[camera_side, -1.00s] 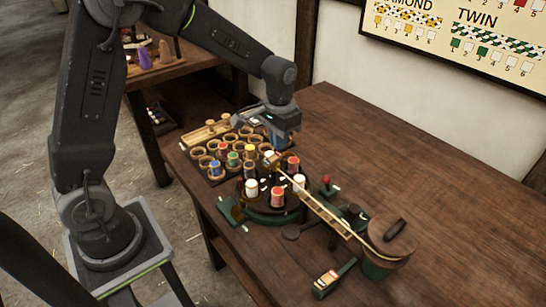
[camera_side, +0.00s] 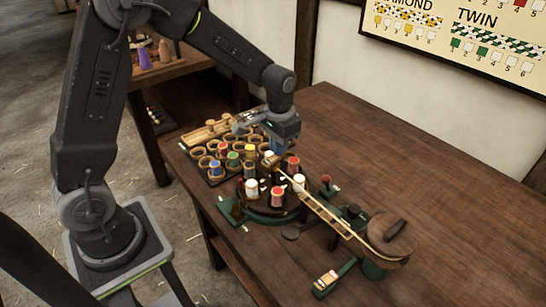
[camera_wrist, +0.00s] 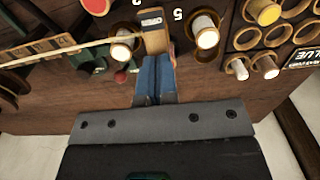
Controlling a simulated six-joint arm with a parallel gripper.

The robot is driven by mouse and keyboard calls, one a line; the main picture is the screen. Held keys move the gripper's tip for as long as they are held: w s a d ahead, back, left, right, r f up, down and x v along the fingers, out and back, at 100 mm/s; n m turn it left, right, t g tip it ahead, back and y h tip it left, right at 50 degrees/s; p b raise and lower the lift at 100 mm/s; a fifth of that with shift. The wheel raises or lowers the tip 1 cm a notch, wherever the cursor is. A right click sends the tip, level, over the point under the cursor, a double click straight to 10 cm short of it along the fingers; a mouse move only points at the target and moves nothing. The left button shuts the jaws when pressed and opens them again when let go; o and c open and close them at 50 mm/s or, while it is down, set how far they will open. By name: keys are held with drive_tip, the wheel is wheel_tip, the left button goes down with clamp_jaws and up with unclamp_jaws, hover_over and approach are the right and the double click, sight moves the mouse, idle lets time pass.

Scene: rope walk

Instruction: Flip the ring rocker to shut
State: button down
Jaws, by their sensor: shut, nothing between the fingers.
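My gripper (camera_side: 272,148) is over the back of the round bobbin ring (camera_side: 268,217), pointing down. In the wrist view its two blue fingers (camera_wrist: 154,60) are pressed together with nothing between them. A tan block with a small dark-and-white plate (camera_wrist: 152,22), seemingly the ring rocker, lies just past the fingertips. It also shows as a tan block (camera_side: 271,159) below my gripper in the side view. The fingertips are at or very close to its near end; I cannot tell whether they touch. Its open or shut position is not readable.
Bobbins in red and white, such as a white one (camera_wrist: 205,32), stand on the ring close on both sides of the fingers. A rack of wooden cups (camera_side: 215,155) is behind left. A slatted strip (camera_side: 328,214) runs to a round wooden drum (camera_side: 392,238). The table's right side is clear.

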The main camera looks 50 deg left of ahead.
drive_tip(key=shift+f, duration=0.35)
drive_tip(key=shift+r, duration=4.05)
drive_tip(key=s+d+r+t, duration=0.1)
drive_tip(key=s+r, duration=0.3)
drive_tip(key=s, duration=0.6)
drive_tip(key=s+d+r+t, duration=0.2)
drive_tip(key=s+r+t, duration=0.2)
drive_tip(key=s, duration=0.7)
drive_tip(key=shift+s+t, duration=0.2)
drive_tip(key=shift+t, duration=0.1)
